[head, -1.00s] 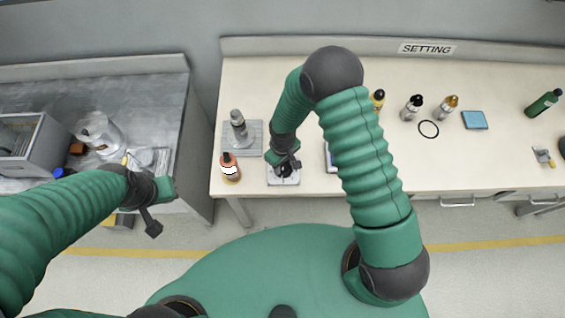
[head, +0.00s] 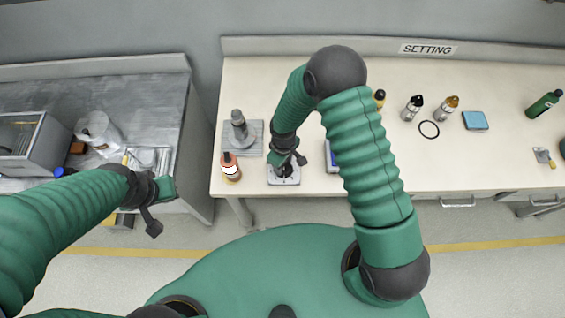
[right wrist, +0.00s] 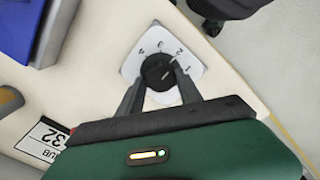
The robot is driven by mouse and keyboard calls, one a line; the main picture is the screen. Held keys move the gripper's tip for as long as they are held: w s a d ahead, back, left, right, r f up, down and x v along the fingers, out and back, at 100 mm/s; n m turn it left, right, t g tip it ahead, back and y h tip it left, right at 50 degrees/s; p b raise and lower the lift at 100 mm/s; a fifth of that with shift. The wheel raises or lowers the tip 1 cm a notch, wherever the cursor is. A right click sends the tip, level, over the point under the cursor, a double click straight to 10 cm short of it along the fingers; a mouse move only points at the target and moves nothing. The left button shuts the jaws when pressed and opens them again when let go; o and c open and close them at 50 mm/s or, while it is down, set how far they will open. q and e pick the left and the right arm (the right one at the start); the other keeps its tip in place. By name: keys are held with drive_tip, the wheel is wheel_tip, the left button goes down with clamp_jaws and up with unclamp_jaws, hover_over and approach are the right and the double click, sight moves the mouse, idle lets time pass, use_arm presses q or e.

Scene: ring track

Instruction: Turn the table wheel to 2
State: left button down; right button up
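The table wheel is a round black knob (right wrist: 156,73) on a white plate (right wrist: 135,59) with numbers around it. In the right wrist view, a pale mark at the knob's edge points toward the 2. My right gripper (right wrist: 157,76) has one finger on each side of the knob, both seeming to touch it. In the head view, my right gripper (head: 284,170) is over the plate (head: 291,180) near the table's front edge and mostly hides the knob. My left gripper (head: 158,200) hangs by the grey bench at the left, away from the wheel; its fingers are unclear.
An orange-and-white bottle (head: 231,168) stands just left of the plate, with a grey stand (head: 239,132) behind it. A blue-edged device (head: 332,155) lies to the right. Several bottles, a black ring (head: 429,129) and a blue pad (head: 475,120) lie further right.

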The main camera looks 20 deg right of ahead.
drive_tip(key=o, duration=0.3)
drive_tip(key=shift+s, duration=0.15)
drive_tip(key=shift+r, duration=0.35)
wheel_tip(320, 180, up, 16)
drive_tip(key=b, duration=0.1)
drive_tip(key=s+d+r+m+t+b, duration=0.1)
drive_tip(key=s+d+r+m+t, duration=0.1)
drive_tip(key=s+d+m, duration=0.5)
drive_tip(key=shift+s+r+t+b, duration=0.35)
drive_tip(key=shift+s+r, duration=0.2)
drive_tip(key=shift+s, duration=0.7)
